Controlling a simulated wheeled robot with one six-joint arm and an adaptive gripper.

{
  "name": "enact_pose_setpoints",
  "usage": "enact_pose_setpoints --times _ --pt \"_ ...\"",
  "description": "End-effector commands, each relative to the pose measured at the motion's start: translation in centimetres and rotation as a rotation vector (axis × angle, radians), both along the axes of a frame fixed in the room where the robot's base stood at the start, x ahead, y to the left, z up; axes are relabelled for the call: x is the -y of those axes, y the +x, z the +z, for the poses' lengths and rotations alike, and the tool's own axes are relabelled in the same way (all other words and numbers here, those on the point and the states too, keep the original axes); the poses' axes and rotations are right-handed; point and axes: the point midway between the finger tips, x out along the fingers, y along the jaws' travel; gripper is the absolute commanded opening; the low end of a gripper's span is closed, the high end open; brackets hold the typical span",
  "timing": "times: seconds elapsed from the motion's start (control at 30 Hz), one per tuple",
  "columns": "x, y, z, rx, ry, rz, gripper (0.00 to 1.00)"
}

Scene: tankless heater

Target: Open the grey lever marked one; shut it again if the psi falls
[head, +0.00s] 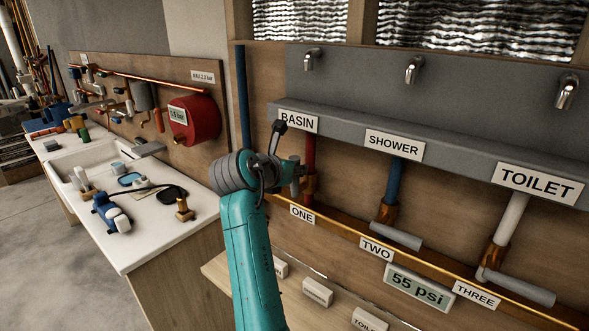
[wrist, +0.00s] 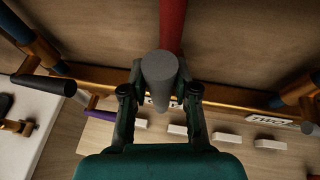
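In the wrist view the grey lever of valve one (wrist: 158,68) sticks out toward me, end-on, below a red pipe (wrist: 172,25). My gripper (wrist: 159,80) is open, with one finger on each side of the lever and a narrow gap showing. In the head view my gripper (head: 283,172) is at the foot of the red pipe (head: 309,152), above the label ONE (head: 302,214); my wrist hides most of this lever. The gauge display (head: 419,287) reads 55 psi.
Grey lever two (head: 396,237) and grey lever three (head: 519,288) stand to the right along the copper rail. In the wrist view a dark bar (wrist: 42,84) lies left of my gripper. A white sink counter (head: 150,228) is at the left.

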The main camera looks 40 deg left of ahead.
Motion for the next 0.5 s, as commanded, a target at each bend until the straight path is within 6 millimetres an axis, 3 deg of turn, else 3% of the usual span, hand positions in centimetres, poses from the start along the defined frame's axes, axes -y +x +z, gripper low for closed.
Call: enact_pose_setpoints --times 0.03,0.1,0.5 --pt "-0.07 -0.01 -0.1 -0.001 -0.001 0.003 0.41" --pt "-0.07 -0.01 -0.08 -0.001 0.0 0.002 0.55" --pt "-0.02 -0.61 0.24 0.001 0.001 0.002 0.55"
